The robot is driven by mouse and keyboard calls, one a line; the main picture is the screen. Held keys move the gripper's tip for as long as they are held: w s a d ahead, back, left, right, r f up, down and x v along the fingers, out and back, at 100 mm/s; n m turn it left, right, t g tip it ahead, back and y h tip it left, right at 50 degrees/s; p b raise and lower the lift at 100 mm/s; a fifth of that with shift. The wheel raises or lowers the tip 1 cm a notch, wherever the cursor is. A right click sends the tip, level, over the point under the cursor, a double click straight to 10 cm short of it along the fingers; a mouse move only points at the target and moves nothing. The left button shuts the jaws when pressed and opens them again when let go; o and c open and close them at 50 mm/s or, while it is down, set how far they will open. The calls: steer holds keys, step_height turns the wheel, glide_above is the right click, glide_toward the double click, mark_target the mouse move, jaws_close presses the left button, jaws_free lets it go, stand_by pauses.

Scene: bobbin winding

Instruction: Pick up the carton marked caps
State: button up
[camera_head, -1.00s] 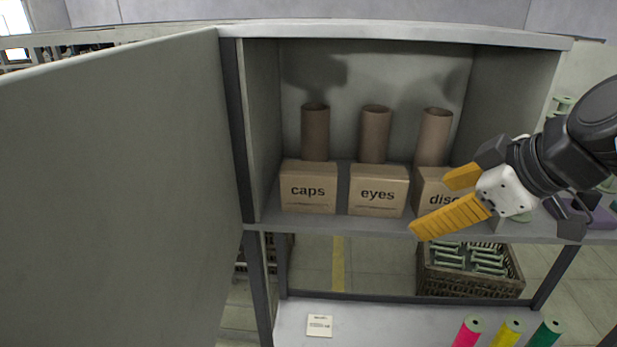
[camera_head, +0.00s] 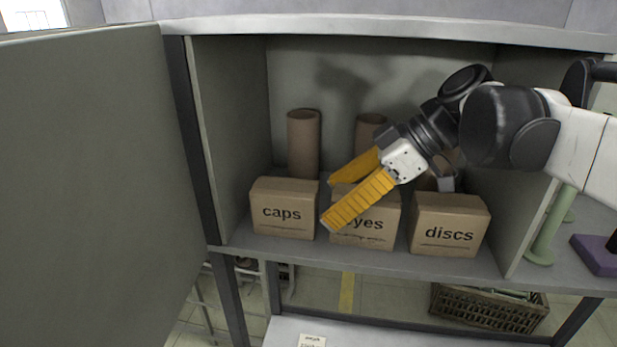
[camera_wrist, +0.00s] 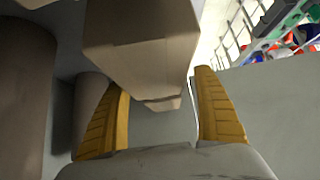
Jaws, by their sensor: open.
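The brown carton marked caps (camera_head: 282,214) stands at the left end of the cabinet shelf, its label facing out. My gripper (camera_head: 328,204) is open, its yellow fingers pointing left toward the carton's right side, with the lower finger near its edge. The fingers and wrist cover part of the carton marked eyes (camera_head: 366,233). In the wrist view, a carton (camera_wrist: 140,45), by its place the caps one, is ahead between the two fingers; its label does not show. Nothing is held. I cannot tell if a finger touches the carton.
The carton marked discs (camera_head: 450,228) stands at the right. A cardboard tube (camera_head: 303,145) stands behind the caps carton, with another partly hidden. The open cabinet door (camera_head: 90,190) is at the left. A wicker crate (camera_head: 488,308) sits below.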

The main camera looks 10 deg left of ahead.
mark_target(318, 196)
steer(key=a, duration=0.3)
steer(key=shift+w, duration=0.3)
steer(key=a, duration=0.2)
steer(key=a+p, duration=0.2)
steer(key=a, duration=0.1)
steer(key=shift+w+a+f, duration=0.15)
steer(key=shift+a+f, duration=0.1)
steer(key=shift+a, duration=0.05)
steer(key=shift+f, duration=0.15)
steer(key=shift+d, duration=0.1)
steer(key=c, duration=1.4)
